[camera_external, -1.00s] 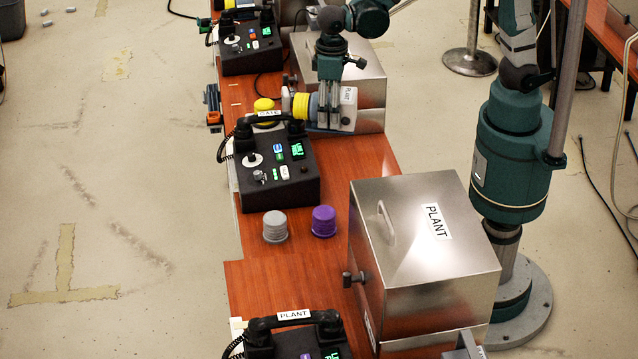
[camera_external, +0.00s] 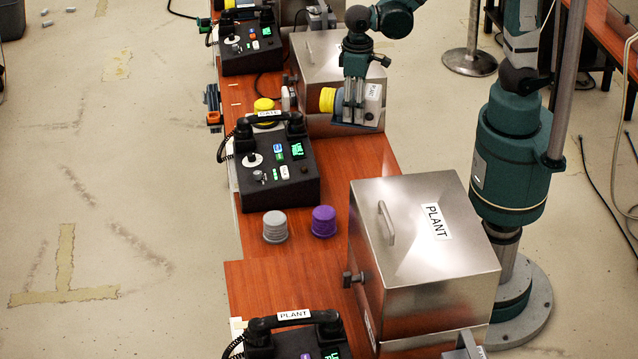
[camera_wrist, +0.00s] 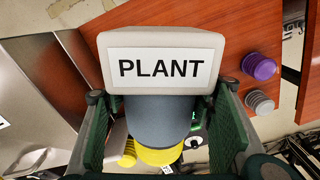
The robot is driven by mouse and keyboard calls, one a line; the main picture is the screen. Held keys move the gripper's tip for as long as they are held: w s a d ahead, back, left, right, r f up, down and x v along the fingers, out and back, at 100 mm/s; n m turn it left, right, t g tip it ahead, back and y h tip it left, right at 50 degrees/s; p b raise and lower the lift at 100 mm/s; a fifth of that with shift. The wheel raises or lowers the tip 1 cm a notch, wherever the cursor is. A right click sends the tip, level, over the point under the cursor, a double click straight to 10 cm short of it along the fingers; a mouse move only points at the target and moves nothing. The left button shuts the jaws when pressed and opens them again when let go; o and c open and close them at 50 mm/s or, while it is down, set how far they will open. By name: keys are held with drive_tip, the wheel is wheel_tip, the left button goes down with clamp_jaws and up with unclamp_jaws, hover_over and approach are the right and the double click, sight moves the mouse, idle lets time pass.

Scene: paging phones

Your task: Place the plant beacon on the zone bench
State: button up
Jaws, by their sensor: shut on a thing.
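The plant beacon (camera_external: 371,92) has a pale base labelled PLANT, a grey-blue body and a yellow cap. It lies sideways in my gripper (camera_external: 356,118), yellow cap pointing left in the external view. In the wrist view the PLANT label faces the camera, and the beacon (camera_wrist: 158,118) sits between both fingers of my gripper (camera_wrist: 158,100), which are shut on it. It appears held above the bench's right edge, in front of a metal box. The wooden bench (camera_external: 355,155) carries several phones. The GATE phone (camera_external: 275,165) stands to the left and the PLANT phone (camera_external: 295,340) at the bottom.
A large metal box labelled PLANT (camera_external: 420,245) stands at the right front. Another metal box (camera_external: 325,60) is behind my gripper. A grey cap (camera_external: 276,226), a purple cap (camera_external: 323,221) and a yellow cap (camera_external: 264,106) stand on the bench. Bare wood lies right of the GATE phone.

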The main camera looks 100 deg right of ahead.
wheel_tip(320, 180, down, 9)
idle(0.6)
drive_tip(key=shift+f, duration=0.1)
idle(0.6)
drive_tip(key=shift+f+b, duration=0.85)
drive_tip(key=shift+f, duration=1.95)
drive_tip(key=shift+f, duration=0.15)
drive_tip(key=shift+f+b, duration=0.65)
drive_tip(key=shift+f, duration=1.25)
drive_tip(key=shift+f, duration=0.15)
drive_tip(key=o, duration=1.5)
